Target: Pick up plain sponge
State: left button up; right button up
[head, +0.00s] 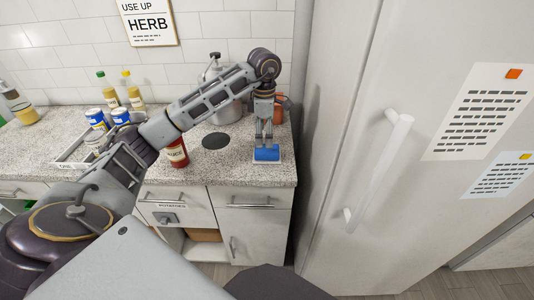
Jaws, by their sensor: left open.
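A small blue block, which looks like the sponge (266,154), lies on the speckled counter near its front edge, left of the fridge. A pale layer shows along its lower edge. My left gripper (264,143) points straight down directly over the sponge, with its fingertips at or just above the sponge's back part. Its jaws are open. I cannot tell whether the fingers touch the sponge. My right gripper is out of view.
A red sauce bottle (177,153) and a dark round disc (216,141) sit left of the sponge. A metal pot (224,108) and an orange-brown item (280,107) stand behind. The white fridge (375,150) closes off the right side. Blue-labelled cans (97,120) stand further left.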

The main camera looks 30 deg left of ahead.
aim_at(267, 152)
pick_arm(q)
jog(key=shift+f, duration=0.6)
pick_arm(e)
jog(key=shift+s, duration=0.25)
pick_arm(q)
jog(key=shift+f, duration=0.2)
jog(key=shift+d+f, duration=0.25)
jog(key=shift+f, duration=0.5)
jog(key=shift+d+f, duration=0.2)
jog(key=shift+f, duration=1.5)
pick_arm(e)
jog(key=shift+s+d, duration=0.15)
pick_arm(q)
jog(key=c, duration=0.9)
jog(key=shift+w+r, duration=0.1)
jog(key=shift+c, duration=0.2)
